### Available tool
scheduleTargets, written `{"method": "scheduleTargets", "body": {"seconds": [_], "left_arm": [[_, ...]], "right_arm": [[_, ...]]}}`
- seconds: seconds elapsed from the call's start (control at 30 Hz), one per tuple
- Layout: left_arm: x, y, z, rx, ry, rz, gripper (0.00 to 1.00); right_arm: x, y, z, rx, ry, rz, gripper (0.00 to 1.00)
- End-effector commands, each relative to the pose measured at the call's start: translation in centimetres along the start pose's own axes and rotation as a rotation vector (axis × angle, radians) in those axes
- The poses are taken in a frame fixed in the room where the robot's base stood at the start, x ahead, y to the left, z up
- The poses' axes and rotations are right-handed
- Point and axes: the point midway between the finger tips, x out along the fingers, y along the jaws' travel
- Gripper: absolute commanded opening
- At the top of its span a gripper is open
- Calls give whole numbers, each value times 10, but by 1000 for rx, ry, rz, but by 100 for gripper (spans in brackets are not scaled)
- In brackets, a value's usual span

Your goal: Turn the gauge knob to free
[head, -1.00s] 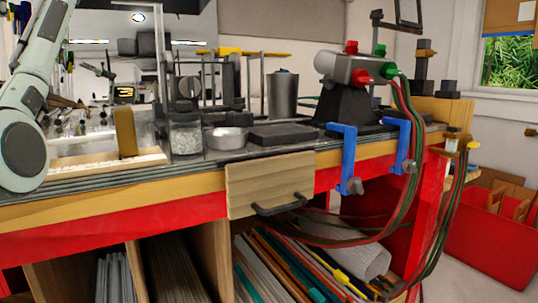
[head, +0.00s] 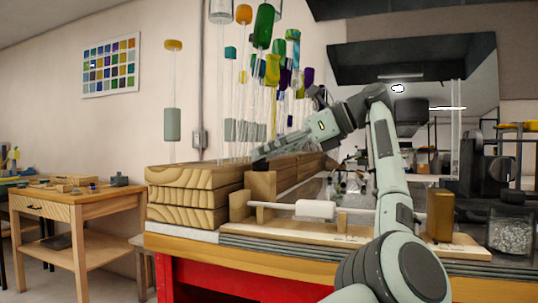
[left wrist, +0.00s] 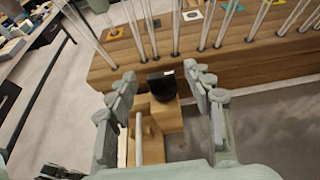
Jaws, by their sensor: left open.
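In the left wrist view a black knob-like piece (left wrist: 162,88), probably the gauge knob, sits on a small wooden block (left wrist: 168,116) beside a long timber. It shows between the two fingers of my left gripper (left wrist: 158,82), which are spread apart with nothing held. I cannot tell how near the fingers are to it or read its setting.
Stacked timbers (head: 190,195) hold upright glass rods (head: 172,105) with coloured ends close to the gripper. A white roller-like piece (head: 315,209) lies on the bench. A jar of clear bits (head: 510,235) stands at right. A small wooden table (head: 75,215) is at far left.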

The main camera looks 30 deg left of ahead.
Motion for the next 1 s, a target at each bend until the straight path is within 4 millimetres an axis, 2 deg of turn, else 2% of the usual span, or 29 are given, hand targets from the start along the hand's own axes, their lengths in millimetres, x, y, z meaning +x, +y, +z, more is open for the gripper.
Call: {"method": "scheduleTargets", "body": {"seconds": [0.3,0.7,1.0], "left_arm": [[4,0,0,1,-1,1,52],[4,0,0,1,-1,1,2],[4,1,-1,5,-1,-9,2]], "right_arm": [[0,0,0,0,0,0,43],[0,0,0,0,1,-1,43],[1,0,2,-1,-9,2,43]]}}
